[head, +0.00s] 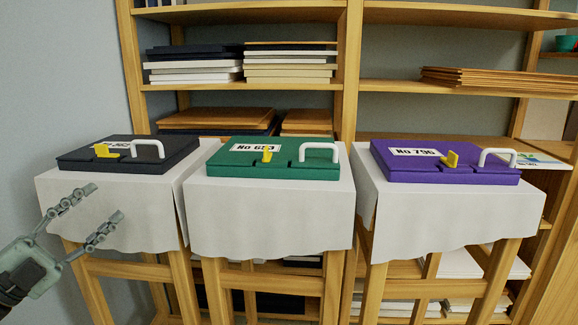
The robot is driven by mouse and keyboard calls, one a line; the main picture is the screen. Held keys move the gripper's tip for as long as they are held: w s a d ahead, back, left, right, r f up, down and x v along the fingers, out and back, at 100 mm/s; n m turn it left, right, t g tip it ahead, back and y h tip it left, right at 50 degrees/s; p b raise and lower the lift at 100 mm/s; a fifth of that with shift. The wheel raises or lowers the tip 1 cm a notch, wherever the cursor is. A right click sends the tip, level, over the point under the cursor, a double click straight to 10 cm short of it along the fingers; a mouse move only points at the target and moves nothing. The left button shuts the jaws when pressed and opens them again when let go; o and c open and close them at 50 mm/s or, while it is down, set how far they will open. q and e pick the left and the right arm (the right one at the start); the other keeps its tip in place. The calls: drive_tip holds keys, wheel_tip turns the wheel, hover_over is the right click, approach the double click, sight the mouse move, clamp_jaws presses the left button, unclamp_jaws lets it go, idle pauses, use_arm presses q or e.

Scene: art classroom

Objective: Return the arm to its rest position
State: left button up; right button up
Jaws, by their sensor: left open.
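My left gripper (82,220) is at the lower left of the head view, open and empty. Its two fingers point up and to the right, in front of the cloth on the left stand. It is below and to the left of the black case (124,157), with a gap between them. My right gripper is not in view.
The black case, a green case (240,171) and a purple case (440,175) lie closed on three cloth-covered wooden stands. Each has a white handle and a yellow latch. Wooden shelves (240,86) with stacked boards stand behind. A grey wall (60,80) is at left.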

use_arm(q)
drive_tip(key=w+a+f+n+g+y, duration=0.1)
drive_tip(key=a+f+n+y, duration=0.4)
drive_tip(key=f+n+y, duration=0.5)
drive_tip(key=w+a+f+n+y, duration=0.1)
drive_tip(key=a+f+n+y, duration=0.45)
drive_tip(key=f, duration=0.55)
drive_tip(key=s+f+n+g+y, duration=0.2)
drive_tip(key=s+f+g+y, duration=0.4)
drive_tip(key=f, duration=0.5)
drive_tip(key=s+d+f+n+g+h, duration=0.1)
drive_tip(key=s+d+f+g, duration=0.15)
drive_tip(key=s+f, duration=0.45)
drive_tip(key=s+d+f+g+h, duration=0.1)
drive_tip(key=s+f+g, duration=0.35)
drive_tip(key=s, duration=0.55)
drive_tip(key=s+d+f+n+h, duration=0.1)
drive_tip(key=d+f, duration=0.1)
drive_tip(key=d, duration=0.4)
drive_tip(key=s+d+f+n+h, duration=0.1)
drive_tip(key=d+f+n+h, duration=0.1)
drive_tip(key=d, duration=0.5)
drive_tip(key=shift+f+g, duration=0.3)
drive_tip(key=shift+f, duration=0.15)
